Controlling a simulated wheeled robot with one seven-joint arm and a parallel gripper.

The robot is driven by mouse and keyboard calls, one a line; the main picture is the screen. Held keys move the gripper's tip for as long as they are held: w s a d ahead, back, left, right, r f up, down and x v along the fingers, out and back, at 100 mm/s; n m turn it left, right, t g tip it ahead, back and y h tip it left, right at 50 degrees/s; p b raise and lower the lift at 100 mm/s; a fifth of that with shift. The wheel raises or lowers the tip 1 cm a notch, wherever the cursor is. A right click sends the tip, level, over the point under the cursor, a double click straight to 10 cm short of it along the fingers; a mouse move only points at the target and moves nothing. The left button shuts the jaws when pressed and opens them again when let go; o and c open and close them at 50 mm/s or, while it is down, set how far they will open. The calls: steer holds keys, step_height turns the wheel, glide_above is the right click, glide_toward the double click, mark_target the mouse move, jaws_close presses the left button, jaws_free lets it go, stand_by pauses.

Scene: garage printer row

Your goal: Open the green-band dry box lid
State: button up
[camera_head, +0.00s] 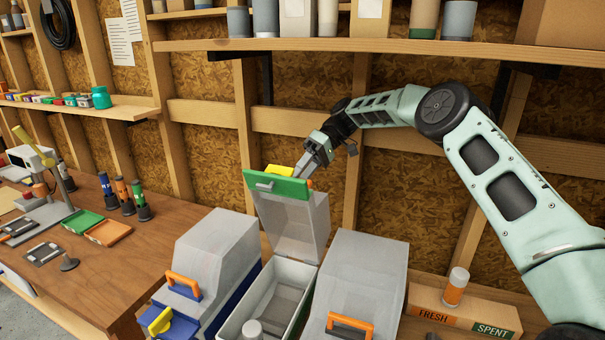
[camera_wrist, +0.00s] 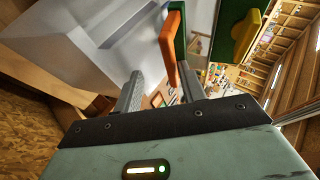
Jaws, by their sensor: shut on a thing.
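The green-band dry box (camera_head: 285,270) stands between two other boxes, its light grey inside showing. Its clear lid (camera_head: 300,222) stands raised at the back, with the green band (camera_head: 277,187) along its top edge. A yellow latch (camera_head: 279,170) and a bit of orange handle (camera_head: 309,183) show behind the band. In the wrist view I see the orange handle (camera_wrist: 171,48), green band (camera_wrist: 238,32) and yellow latch (camera_wrist: 247,38) close up. My gripper (camera_head: 304,168) is at the lid's top edge, shut on the orange handle; the exact contact is partly hidden.
A closed blue-band box (camera_head: 215,250) stands left and another closed box (camera_head: 365,275) right. A shelf (camera_head: 330,45) with containers runs above my arm. A FRESH/SPENT carton (camera_head: 465,308) is at right. The wooden bench (camera_head: 110,265) at left holds tools and bottles.

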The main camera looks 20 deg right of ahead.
step_height(320, 180, up, 10)
steer(key=b, duration=0.3)
